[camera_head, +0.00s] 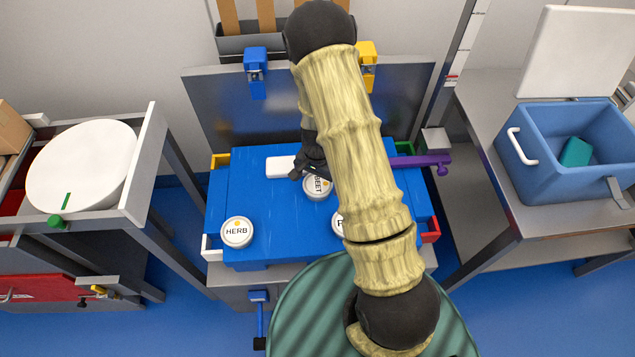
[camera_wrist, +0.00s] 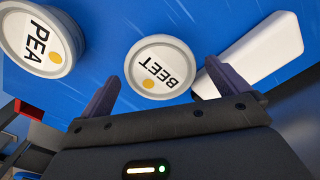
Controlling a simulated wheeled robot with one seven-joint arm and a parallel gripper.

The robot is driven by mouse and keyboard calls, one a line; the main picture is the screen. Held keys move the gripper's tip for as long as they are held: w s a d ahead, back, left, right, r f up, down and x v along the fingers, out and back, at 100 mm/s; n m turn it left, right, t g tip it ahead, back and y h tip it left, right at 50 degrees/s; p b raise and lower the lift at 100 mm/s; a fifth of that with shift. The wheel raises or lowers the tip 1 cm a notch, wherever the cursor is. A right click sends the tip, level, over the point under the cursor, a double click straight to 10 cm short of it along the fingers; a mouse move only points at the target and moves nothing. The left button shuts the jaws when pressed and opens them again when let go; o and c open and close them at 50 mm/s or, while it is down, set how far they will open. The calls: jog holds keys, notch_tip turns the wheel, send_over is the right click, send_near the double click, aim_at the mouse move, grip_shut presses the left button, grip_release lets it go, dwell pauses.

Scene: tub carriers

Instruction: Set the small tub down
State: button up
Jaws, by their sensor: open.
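Three round white lidded tubs stand on a blue carrier board (camera_head: 280,222). The BEET tub (camera_head: 317,187) is near the middle, the HERB tub (camera_head: 237,232) at the front left. The PEA tub (camera_head: 337,222) is partly hidden by my arm. My gripper (camera_head: 311,170) is open over the board by the BEET tub. In the wrist view, my gripper (camera_wrist: 160,84) has the BEET tub (camera_wrist: 160,66) ahead of and between its parted fingers, with no clear contact. The PEA tub (camera_wrist: 38,40) is upper left. Which tub is the small one is not clear.
A white block (camera_head: 279,167) lies beside the BEET tub. A purple handle (camera_head: 425,161) sticks out at the board's right. A blue cooler (camera_head: 562,165) stands right, a round white disc (camera_head: 82,166) left. The board's left middle is clear.

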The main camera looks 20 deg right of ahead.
notch_tip(320, 180, up, 9)
jog(key=p, duration=0.1)
jog(key=shift+r, duration=0.2)
jog(key=shift+d, duration=0.1)
jog(key=shift+r, duration=0.1)
notch_tip(320, 180, up, 11)
jog(key=n+t, duration=0.1)
jog(key=n, duration=0.4)
send_over(318, 184)
jog(key=s, duration=0.6)
jog(key=s+r+n+t, duration=0.1)
jog(key=s+r+n, duration=0.3)
jog(key=s, duration=0.3)
jog(key=shift+a+r+t, duration=0.3)
jog(key=shift+r, duration=0.25)
